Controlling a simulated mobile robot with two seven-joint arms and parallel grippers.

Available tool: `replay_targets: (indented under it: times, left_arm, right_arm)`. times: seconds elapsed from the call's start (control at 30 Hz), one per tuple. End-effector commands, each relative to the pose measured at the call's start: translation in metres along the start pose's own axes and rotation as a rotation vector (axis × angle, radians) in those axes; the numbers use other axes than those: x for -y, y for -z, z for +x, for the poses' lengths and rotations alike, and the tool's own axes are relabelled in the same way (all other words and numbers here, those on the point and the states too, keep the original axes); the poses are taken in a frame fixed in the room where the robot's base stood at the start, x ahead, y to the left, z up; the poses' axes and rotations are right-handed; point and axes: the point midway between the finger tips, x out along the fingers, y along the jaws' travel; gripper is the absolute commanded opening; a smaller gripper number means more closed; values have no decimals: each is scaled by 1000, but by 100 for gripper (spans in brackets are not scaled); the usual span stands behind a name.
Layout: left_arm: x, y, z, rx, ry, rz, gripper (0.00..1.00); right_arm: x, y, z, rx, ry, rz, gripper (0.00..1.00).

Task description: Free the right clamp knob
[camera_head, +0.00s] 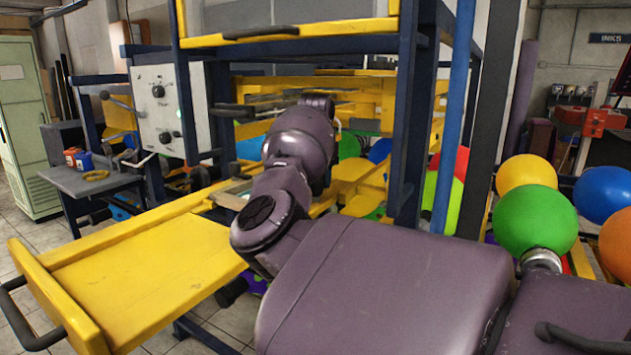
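My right arm (290,185), dark purple, comes in from the lower right and reaches into the yellow and blue printing machine (405,120). Its wrist is bent in front of the machine's yellow inner frame (375,95). The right gripper's fingers are hidden behind the wrist, so I cannot tell whether they are open or shut, or touch anything. I cannot make out the right clamp knob; the arm covers part of the machine's inside. Black bar handles (235,110) show to the left of the wrist. My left gripper is not in view.
A yellow tray (150,275) with a black handle (22,310) juts out at the lower left. A blue post (455,115) stands close right of the arm. A control panel (158,105) is at the left. Several balloons (535,220) crowd the right. A side table (85,180) stands left.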

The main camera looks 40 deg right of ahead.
Motion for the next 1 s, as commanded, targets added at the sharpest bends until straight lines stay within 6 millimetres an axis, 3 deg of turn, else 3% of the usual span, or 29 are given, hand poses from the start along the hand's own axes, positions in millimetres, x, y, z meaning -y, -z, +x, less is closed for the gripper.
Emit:
replay_targets:
  times: [0.03,0.17,0.57,1.0]
  left_arm:
    - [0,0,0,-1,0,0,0]
    - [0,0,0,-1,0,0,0]
    - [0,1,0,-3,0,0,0]
    - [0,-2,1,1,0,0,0]
  right_arm:
    - [0,0,0,0,0,0,30]
    - [0,0,0,0,0,0,12]
    - [0,0,-1,1,-1,82,12]
    - [0,0,0,0,-2,449,12]
